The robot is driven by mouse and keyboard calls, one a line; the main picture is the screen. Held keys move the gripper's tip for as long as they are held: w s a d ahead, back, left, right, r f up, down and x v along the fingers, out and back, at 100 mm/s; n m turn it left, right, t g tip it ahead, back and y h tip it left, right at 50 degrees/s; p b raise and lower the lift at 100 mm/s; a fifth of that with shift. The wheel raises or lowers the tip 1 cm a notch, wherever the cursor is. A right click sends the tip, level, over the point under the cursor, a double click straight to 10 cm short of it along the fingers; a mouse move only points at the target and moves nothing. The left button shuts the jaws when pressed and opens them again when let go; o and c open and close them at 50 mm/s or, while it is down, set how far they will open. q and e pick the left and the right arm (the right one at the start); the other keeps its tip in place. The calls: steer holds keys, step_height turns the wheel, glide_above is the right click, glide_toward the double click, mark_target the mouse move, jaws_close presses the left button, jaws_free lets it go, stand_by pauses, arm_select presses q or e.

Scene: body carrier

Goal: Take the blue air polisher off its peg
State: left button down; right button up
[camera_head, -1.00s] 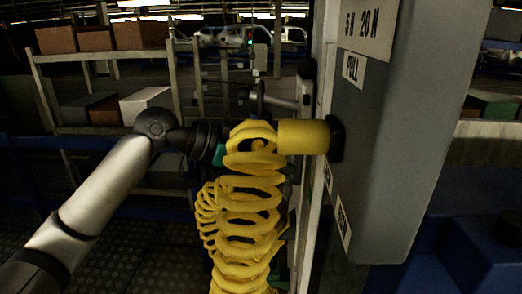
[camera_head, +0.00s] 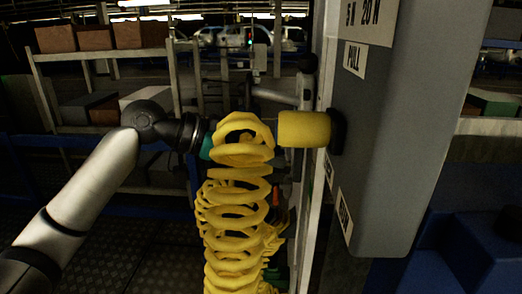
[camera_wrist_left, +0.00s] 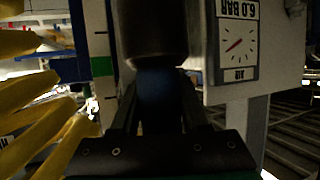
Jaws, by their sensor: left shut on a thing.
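My left gripper (camera_wrist_left: 158,112) shows in the left wrist view with its two fingers shut on the blue air polisher (camera_wrist_left: 160,92). Its dark blue body lies between the fingers, below a wide dark cylinder (camera_wrist_left: 150,30). In the head view my left arm comes in from the left, and its fingertips and the polisher are hidden behind a yellow coiled hose (camera_head: 238,190). I cannot make out the peg in either view. My right gripper is in neither view.
A yellow cylinder (camera_head: 304,129) sticks out from the grey panel box (camera_head: 400,140) right of the coil. A gauge plate (camera_wrist_left: 237,42) is at the right in the wrist view. A shelf with boxes (camera_head: 110,90) stands behind my arm.

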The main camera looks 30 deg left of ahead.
arm_select(q)
steer(key=shift+s+a+r+b, duration=0.2)
steer(key=shift+s+a+b, duration=0.15)
steer(key=shift+a, duration=0.35)
steer(key=shift+s+a+r+b, duration=0.2)
steer(key=shift+s+a+b, duration=0.15)
steer(key=shift+a, duration=0.35)
steer(key=shift+s+a+r+b, duration=0.25)
steer(key=shift+s+a, duration=0.1)
steer(key=shift+a, duration=0.35)
steer(key=shift+a, duration=0.1)
steer(key=s+a, duration=0.4)
steer(key=a, duration=0.5)
steer(key=shift+s, duration=0.2)
steer(key=d+f+b, duration=0.5)
steer(key=d+f, duration=0.2)
steer(key=f, duration=0.3)
steer(key=d+f+m+g+h+b, duration=0.1)
steer(key=d+f+b, duration=0.5)
steer(key=f, duration=0.5)
steer(key=s+d+f+b, duration=0.1)
steer(key=d+f+b, duration=0.5)
steer(key=f, duration=0.5)
steer(key=d, duration=0.2)
steer(key=shift+d+f+m, duration=0.25)
steer(key=shift+d+m, duration=0.15)
